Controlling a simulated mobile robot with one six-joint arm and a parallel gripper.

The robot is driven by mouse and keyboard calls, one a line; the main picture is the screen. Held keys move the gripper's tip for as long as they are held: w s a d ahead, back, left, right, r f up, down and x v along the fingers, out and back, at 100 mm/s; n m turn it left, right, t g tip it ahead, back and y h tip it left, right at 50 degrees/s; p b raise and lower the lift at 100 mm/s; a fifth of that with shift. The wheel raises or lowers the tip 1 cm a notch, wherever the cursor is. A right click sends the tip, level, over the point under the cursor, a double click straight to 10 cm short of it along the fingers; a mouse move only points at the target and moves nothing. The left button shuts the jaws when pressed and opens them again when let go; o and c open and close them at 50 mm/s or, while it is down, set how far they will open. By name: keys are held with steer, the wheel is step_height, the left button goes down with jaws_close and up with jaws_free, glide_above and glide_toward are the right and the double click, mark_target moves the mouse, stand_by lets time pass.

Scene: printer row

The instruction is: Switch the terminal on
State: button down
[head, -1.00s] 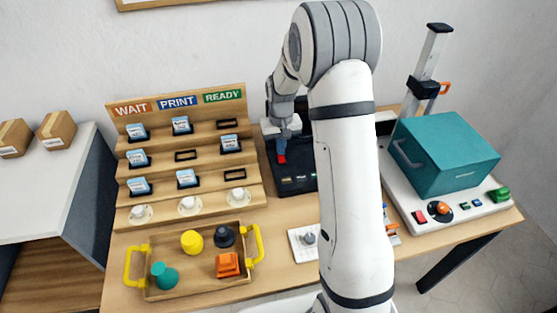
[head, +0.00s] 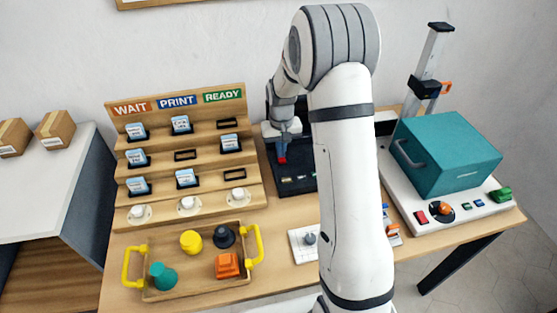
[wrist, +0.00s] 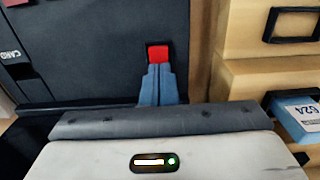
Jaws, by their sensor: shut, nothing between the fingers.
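The terminal is a black device (head: 298,187) on the table, partly hidden behind my arm in the head view. It also fills the upper left of the wrist view (wrist: 110,45), with the word CARD at its left. A red switch (wrist: 158,53) sits in a dark slot near its edge. My gripper (wrist: 158,70) is shut and empty, its blue-grey fingertips right at the lower edge of the red switch. Contact cannot be told for sure. In the head view my gripper (head: 283,154) is over the switch and covers most of it.
A wooden rack (head: 185,150) with WAIT, PRINT and READY labels stands just left of the terminal. A wooden tray (head: 193,285) with yellow handles holds several coloured pieces in front. A teal press (head: 450,155) on a white base stands at the right.

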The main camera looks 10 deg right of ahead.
steer(key=shift+r+p, duration=2.25)
steer(key=shift+r, duration=1.2)
steer(key=s+r+t, duration=0.1)
steer(key=s+r, duration=1.1)
steer(key=s, duration=0.1)
steer(key=s+r+t, duration=0.1)
steer(key=s+r, duration=0.2)
steer(key=s, duration=1.2)
steer(key=shift+s+a+t, duration=0.25)
steer(key=shift+a+t, duration=0.05)
steer(key=shift+a, duration=0.15)
steer(key=shift+w, duration=0.15)
